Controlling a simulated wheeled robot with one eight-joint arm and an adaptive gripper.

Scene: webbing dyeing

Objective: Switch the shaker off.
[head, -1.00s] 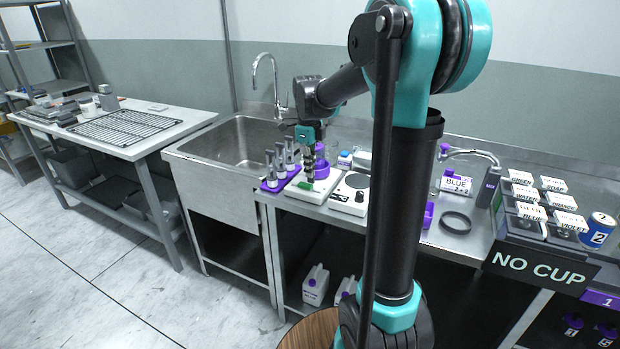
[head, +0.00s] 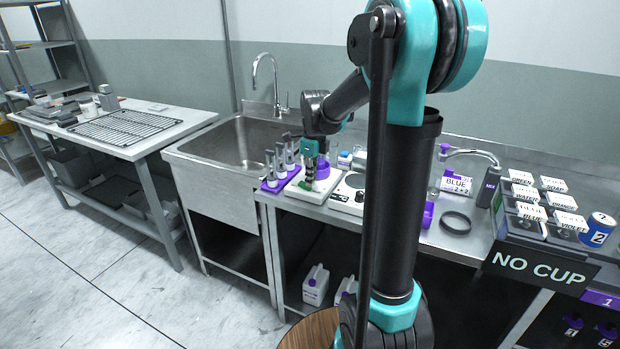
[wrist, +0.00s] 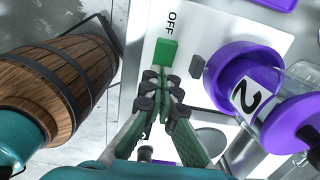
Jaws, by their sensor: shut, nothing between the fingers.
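The shaker (head: 292,192) is a low white box on the steel counter. In the wrist view its white top (wrist: 217,18) carries the word OFF beside a raised green switch (wrist: 166,52). A small grey block (wrist: 197,66) sits to the right of the switch. A clear jar with purple ends and a "2" label (wrist: 249,95) is on the shaker's right side. My gripper (head: 309,187) points down over the shaker and is shut and empty. In the wrist view its fingertips (wrist: 165,78) are right beside the green switch; contact cannot be told.
A purple rack with grey-topped vials (head: 271,183) stands close left of the shaker. A white device with a round plate (head: 346,197) is close on its right. The sink (head: 235,140) lies further left. A wooden barrel (wrist: 60,85) stands below the counter.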

